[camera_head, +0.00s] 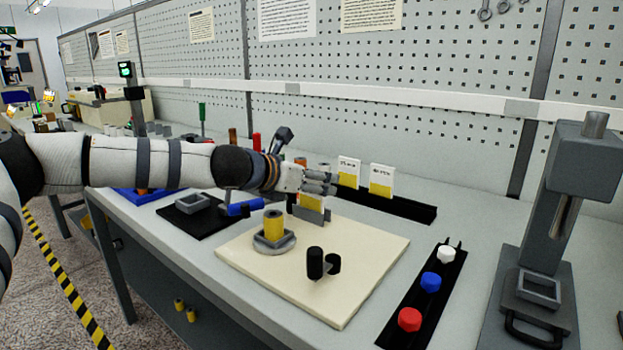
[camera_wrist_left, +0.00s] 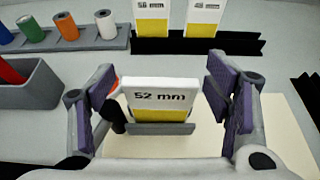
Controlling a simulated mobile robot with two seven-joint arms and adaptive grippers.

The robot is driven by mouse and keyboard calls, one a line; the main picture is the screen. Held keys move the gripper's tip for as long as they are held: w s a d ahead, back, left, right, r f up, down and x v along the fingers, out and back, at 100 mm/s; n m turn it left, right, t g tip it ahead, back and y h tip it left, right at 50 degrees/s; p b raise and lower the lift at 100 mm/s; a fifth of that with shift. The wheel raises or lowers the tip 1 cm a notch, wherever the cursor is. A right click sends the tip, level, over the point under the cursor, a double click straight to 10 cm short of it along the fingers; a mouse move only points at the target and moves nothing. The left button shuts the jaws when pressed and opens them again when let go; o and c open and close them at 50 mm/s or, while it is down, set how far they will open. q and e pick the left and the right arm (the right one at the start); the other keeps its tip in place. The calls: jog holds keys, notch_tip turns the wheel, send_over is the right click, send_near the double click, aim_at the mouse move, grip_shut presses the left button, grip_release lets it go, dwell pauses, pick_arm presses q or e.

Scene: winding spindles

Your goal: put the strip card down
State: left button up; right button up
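The strip card (camera_wrist_left: 160,95) is white above and yellow below and reads "52 mm" in the left wrist view. It stands upright in a grey slotted stand (camera_wrist_left: 160,128). In the head view the card (camera_head: 312,202) and its stand are at the back of the cream board (camera_head: 350,288). My left gripper (camera_wrist_left: 165,90) is open, its purple-padded fingers on either side of the card with a gap at each side. In the head view the left gripper (camera_head: 322,183) is just above the card and partly covers it. My right gripper is not in view.
Two more cards (camera_head: 348,171) (camera_head: 382,180) stand in a black rack (camera_head: 410,208) behind. A yellow spool (camera_head: 273,226) in a grey holder and black posts (camera_head: 315,263) stand on the board. A tray of coloured knobs (camera_head: 430,282) and a grey press (camera_head: 540,230) are right.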

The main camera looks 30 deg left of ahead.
pick_arm(q)
jog(key=shift+r, duration=0.45)
jog(key=p+v, duration=0.2)
jog(key=v, duration=0.8)
jog(key=shift+s+r, duration=0.1)
jog(key=shift+s, duration=0.2)
jog(key=shift+s+r, duration=0.15)
jog(key=shift+s, duration=0.45)
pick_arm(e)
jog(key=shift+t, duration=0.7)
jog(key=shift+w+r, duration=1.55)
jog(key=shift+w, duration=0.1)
